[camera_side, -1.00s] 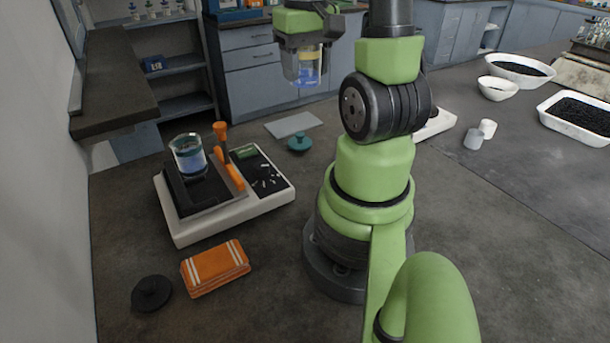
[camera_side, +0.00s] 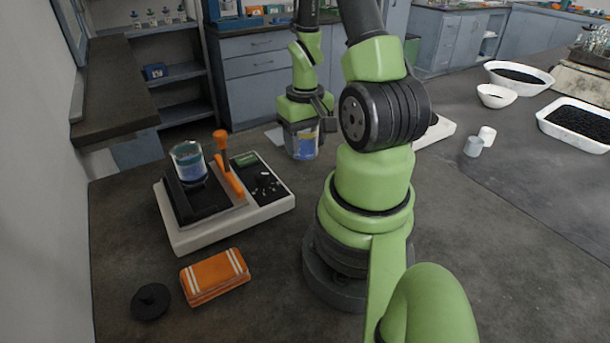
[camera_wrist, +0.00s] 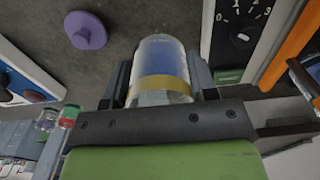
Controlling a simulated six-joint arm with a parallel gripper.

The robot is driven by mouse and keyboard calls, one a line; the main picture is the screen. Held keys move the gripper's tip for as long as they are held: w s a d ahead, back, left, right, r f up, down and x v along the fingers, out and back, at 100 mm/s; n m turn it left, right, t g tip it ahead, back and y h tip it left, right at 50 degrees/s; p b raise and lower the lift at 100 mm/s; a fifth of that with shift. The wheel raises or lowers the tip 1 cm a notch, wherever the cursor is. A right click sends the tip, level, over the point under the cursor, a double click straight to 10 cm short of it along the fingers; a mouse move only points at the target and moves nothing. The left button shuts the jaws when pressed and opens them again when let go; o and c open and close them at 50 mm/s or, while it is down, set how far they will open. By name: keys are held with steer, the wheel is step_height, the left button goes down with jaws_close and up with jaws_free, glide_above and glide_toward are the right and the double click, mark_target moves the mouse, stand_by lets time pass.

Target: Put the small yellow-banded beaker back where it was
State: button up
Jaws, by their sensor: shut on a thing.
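The small yellow-banded beaker (camera_side: 304,146) is a clear vessel with blue content and a yellow band. My gripper (camera_side: 302,140) is shut on it and holds it upright, low over the bench behind my arm's base. In the wrist view the beaker (camera_wrist: 160,65) sits between the two fingers of my gripper (camera_wrist: 158,85), its yellow band close to the palm. I cannot tell whether its bottom touches the bench.
A white shaker (camera_side: 235,214) with an orange clamp (camera_side: 230,175) stands at left, carrying a larger beaker (camera_side: 189,160). An orange cloth (camera_side: 214,275) and black lid (camera_side: 150,301) lie in front. A round lid-like piece (camera_wrist: 86,30) shows in the wrist view.

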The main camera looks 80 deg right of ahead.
mark_target(305, 184)
steer(key=shift+f, duration=3.85)
steer(key=shift+f, duration=0.15)
steer(key=o, duration=1)
